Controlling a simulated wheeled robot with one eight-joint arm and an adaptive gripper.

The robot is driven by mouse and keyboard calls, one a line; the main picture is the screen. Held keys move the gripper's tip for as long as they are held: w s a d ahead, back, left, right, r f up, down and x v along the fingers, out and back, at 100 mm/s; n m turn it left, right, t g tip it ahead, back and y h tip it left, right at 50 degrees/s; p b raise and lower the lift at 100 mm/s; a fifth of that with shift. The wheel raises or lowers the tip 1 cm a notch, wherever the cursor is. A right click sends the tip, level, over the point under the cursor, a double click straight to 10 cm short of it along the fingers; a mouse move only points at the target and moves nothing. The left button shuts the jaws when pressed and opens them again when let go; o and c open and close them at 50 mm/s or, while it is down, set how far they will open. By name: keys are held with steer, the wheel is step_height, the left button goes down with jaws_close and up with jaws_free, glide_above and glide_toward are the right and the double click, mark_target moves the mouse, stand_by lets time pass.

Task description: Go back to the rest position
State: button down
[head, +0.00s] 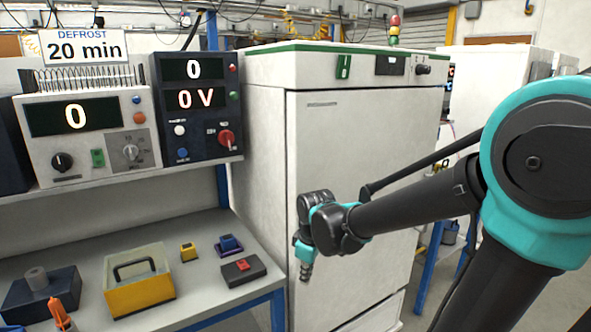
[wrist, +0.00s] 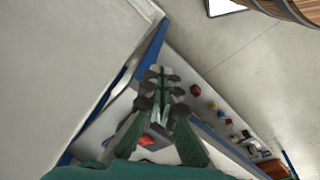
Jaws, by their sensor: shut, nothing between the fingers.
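My gripper (head: 305,268) hangs from the end of my arm in the head view, in front of the tall white cabinet (head: 360,170) and to the right of the workbench. It points down and is small there. In the wrist view my gripper (wrist: 161,85) reaches up from the bottom edge with its dark green fingers drawn together. It is shut and holds nothing. The workbench shows beyond the fingers in the wrist view, tilted, with small coloured things on it.
The workbench (head: 202,281) carries a yellow box (head: 137,285), a small yellow block (head: 188,252), a purple-based blue part (head: 229,245), a dark block with red top (head: 243,269) and an orange-handled tool (head: 61,315). Two instruments (head: 88,130) (head: 197,110) stand on the shelf above.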

steer(key=s+d+f+m+t, duration=0.1)
steer(key=s+d+f+m, duration=0.2)
steer(key=d+m, duration=0.3)
steer(key=s+d+f+m+t, duration=0.1)
steer(key=s+d+f+m, duration=0.2)
steer(key=d+m, duration=0.3)
steer(key=s+d, duration=0.1)
steer(key=d, duration=0.3)
steer(key=shift+s+f+h, duration=0.15)
steer(key=shift+s+h, duration=0.05)
steer(key=shift+h, duration=0.2)
